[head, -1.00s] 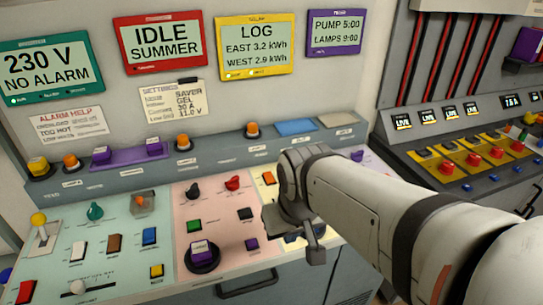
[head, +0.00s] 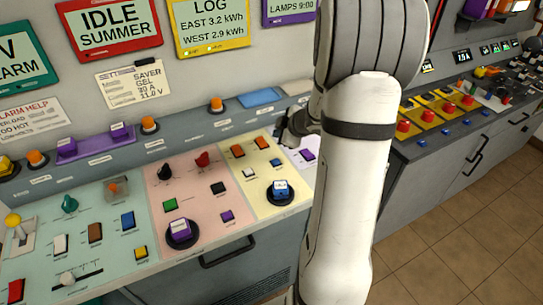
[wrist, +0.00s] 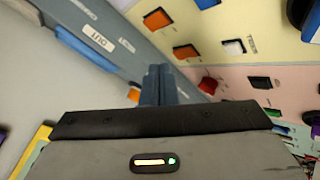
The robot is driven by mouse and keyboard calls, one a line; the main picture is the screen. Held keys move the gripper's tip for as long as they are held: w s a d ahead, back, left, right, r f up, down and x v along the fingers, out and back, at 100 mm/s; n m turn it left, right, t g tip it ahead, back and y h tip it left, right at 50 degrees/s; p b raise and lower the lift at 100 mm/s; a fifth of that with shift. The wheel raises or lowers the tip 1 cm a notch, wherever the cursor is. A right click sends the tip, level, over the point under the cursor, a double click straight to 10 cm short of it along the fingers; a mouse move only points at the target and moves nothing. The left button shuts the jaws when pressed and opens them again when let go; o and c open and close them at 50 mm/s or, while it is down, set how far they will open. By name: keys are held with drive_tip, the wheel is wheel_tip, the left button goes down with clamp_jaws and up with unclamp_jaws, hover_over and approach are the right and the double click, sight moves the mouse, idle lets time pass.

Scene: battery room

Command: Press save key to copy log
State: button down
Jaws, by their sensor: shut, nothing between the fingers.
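The yellow-framed LOG display (head: 211,27) on the wall reads EAST 3.2 kWh, WEST 2.9 kWh. The pale yellow panel (head: 262,180) below holds two orange keys (head: 237,151), a white key (head: 248,172), a small blue key (head: 276,162) and a large blue-and-white key in a black ring (head: 281,189). I cannot read which key is marked save. My gripper (head: 284,136) is shut and empty, near the back edge of the yellow panel, partly behind my arm. In the wrist view its closed fingers (wrist: 160,84) are near the orange keys (wrist: 185,52) and white key (wrist: 232,48).
The pink panel (head: 200,190), with a red knob (head: 202,159) and a purple key (head: 180,228), lies left of the yellow one. A raised ledge (head: 185,128) with a blue slot cover (head: 258,97) runs behind. Another console (head: 440,120) stands right; floor is clear before it.

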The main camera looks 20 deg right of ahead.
sight(278, 163)
drive_tip(key=shift+f, duration=0.15)
wheel_tip(278, 163, down, 8)
drive_tip(key=b, duration=0.9)
drive_tip(key=shift+f, duration=0.25)
idle(1.7)
drive_tip(key=shift+f+b, duration=0.3)
drive_tip(key=shift+f, duration=0.1)
drive_tip(key=shift+f, duration=0.45)
idle(0.5)
drive_tip(key=shift+r, duration=0.1)
drive_tip(key=shift+r+p, duration=0.75)
drive_tip(key=shift+p, duration=0.1)
